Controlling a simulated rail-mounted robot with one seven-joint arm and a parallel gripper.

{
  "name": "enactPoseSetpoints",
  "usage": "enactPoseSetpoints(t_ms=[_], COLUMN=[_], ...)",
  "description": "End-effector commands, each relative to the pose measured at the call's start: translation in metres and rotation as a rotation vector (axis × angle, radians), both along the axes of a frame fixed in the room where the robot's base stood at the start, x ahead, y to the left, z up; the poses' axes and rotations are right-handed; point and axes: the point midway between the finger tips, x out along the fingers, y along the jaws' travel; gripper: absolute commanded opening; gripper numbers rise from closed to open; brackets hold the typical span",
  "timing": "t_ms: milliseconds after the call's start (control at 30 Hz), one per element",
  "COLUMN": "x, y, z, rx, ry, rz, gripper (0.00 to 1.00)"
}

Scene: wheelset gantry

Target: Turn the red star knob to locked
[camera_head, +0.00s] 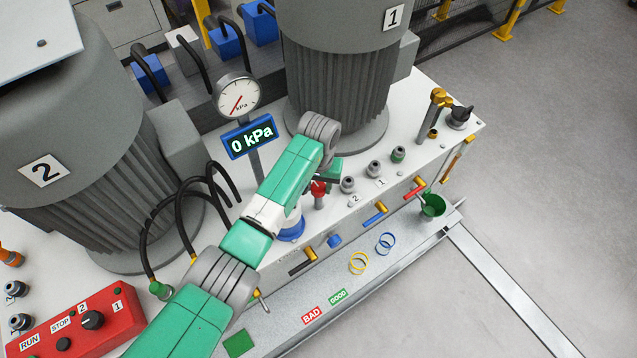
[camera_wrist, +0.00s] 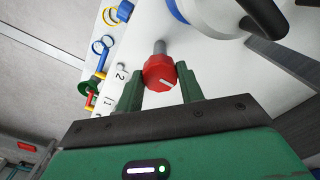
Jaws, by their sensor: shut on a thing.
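The red star knob (camera_wrist: 158,72) sits at the end of a grey shaft, between the two green fingers of my gripper (camera_wrist: 159,78) in the wrist view. My gripper is shut on it. A short white line shows on the knob's face, toward its lower right in that view. In the head view the red knob (camera_head: 318,187) shows small, partly covered by my gripper (camera_head: 326,176), above the white bench top. I cannot read any locked marking beside the knob in either view.
Grey fittings marked 1 and 2 (camera_head: 348,184) stand right of the knob. A pressure gauge (camera_head: 237,95) and a blue display (camera_head: 250,136) reading 0 kPa stand behind my arm. Blue and yellow rings (camera_head: 385,243) lie on the lower front ledge. Large grey motors (camera_head: 340,60) stand behind.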

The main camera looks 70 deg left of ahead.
Motion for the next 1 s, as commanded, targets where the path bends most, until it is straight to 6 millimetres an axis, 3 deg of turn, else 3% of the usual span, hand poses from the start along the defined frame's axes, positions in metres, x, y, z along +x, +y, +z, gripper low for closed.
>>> enactPoseSetpoints(t_ms=[367,1000], x=[0.0009,0.0009], y=[-0.0012,-0.0007], z=[0.0039,0.0016], rx=[-0.002,-0.002], ry=[0.000,0.000], rz=[0.180,0.786], gripper=[0.15,0.15])
